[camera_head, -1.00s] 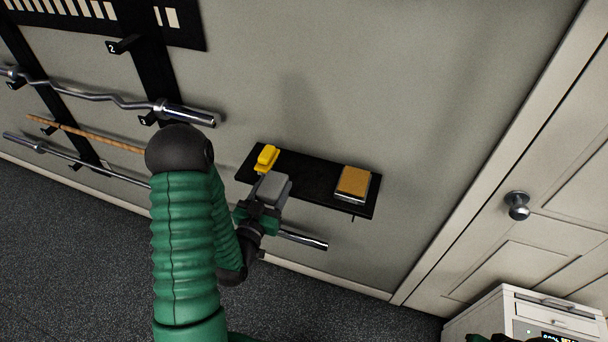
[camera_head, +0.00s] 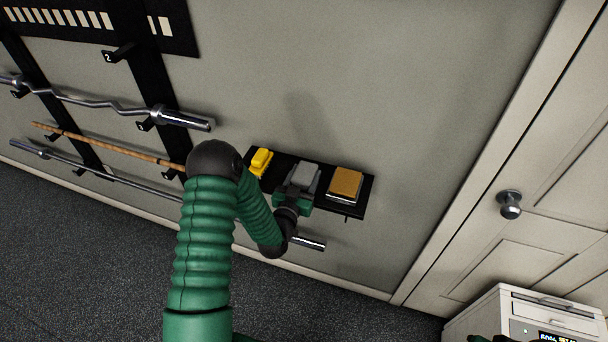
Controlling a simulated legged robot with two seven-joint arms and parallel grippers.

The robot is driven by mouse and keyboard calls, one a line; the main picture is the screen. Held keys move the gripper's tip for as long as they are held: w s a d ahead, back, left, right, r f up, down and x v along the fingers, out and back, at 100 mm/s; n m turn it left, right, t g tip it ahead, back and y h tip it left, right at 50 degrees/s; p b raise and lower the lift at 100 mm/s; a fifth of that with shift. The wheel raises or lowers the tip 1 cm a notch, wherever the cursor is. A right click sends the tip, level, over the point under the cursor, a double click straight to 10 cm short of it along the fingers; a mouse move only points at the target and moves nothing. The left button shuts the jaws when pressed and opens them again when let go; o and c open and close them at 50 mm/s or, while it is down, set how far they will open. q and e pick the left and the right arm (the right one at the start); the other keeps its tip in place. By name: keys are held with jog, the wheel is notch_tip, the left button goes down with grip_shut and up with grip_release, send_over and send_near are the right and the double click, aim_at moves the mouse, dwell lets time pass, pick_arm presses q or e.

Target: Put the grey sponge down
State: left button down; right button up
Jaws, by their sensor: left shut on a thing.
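The grey sponge (camera_head: 304,174) is a small grey block in the middle of the head view. My left gripper (camera_head: 300,190) is shut on it. The sponge shows in front of or over the black wall shelf (camera_head: 357,209), between a yellow item and a brown-topped block. I cannot tell whether the sponge touches the shelf. My left arm comes up from the bottom and hides the left front part of the shelf.
A yellow item (camera_head: 261,162) is at the shelf's left end, and a brown-topped block (camera_head: 346,184) is at its right. Barbells hang on the wall rack (camera_head: 160,75) at left. A white door (camera_head: 540,200) and a white cabinet (camera_head: 520,320) are at right.

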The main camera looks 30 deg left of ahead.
pick_arm(q)
jog(key=c, duration=1)
grip_release()
jog(key=shift+f, duration=0.2)
jog(key=shift+o, duration=1.3)
jog(key=shift+r, duration=0.1)
jog(key=shift+o, duration=1.1)
jog(key=shift+a, duration=0.2)
jog(key=shift+a+f, duration=0.2)
jog(key=shift+a, duration=0.35)
jog(key=shift+r+p, duration=0.3)
jog(key=b+v, duration=0.2)
jog(key=v, duration=1)
jog(key=shift+d, duration=0.3)
pick_arm(e)
jog(key=shift+a+f, duration=0.35)
jog(key=shift+f, duration=0.35)
pick_arm(q)
jog(key=shift+d, duration=0.15)
pick_arm(e)
jog(key=shift+d, duration=0.2)
